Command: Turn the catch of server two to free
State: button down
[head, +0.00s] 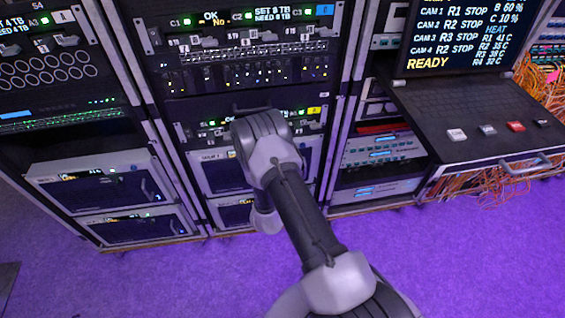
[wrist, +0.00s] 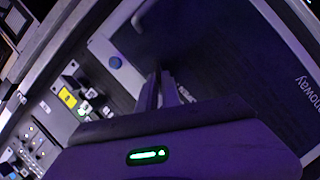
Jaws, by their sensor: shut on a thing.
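In the head view, my arm reaches to the lower middle rack, and its wrist hides my fingers and the part they hold. A light-framed box (head: 225,176), apparently server two, sits below a strip with a yellow tag (head: 314,111); its label is too small to read surely. In the wrist view, my gripper (wrist: 158,78) has its fingers close together at the dark front panel (wrist: 235,50) inside the light frame. It is shut on a small part, apparently the catch, mostly hidden between the fingers. The catch's angle cannot be told.
Several cables and ports fill the rack above. A console shelf (head: 475,110) with buttons juts out on the right. The purple floor (head: 450,260) in front is clear.

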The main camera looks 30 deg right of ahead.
jog(key=n, duration=0.1)
jog(key=n+t+h, duration=0.1)
jog(key=n, duration=0.3)
jog(key=shift+w+a+f+t+h, duration=0.15)
jog(key=shift+f+t+h, duration=0.15)
jog(key=shift+f+h, duration=0.1)
dwell(0.5)
jog(key=c, duration=1.6)
grip_release()
jog(key=shift+f, duration=0.1)
jog(key=shift+o, duration=0.2)
jog(key=p+v, duration=0.6)
jog(key=v, duration=1.1)
jog(key=shift+a, duration=0.2)
jog(key=shift+f, duration=0.1)
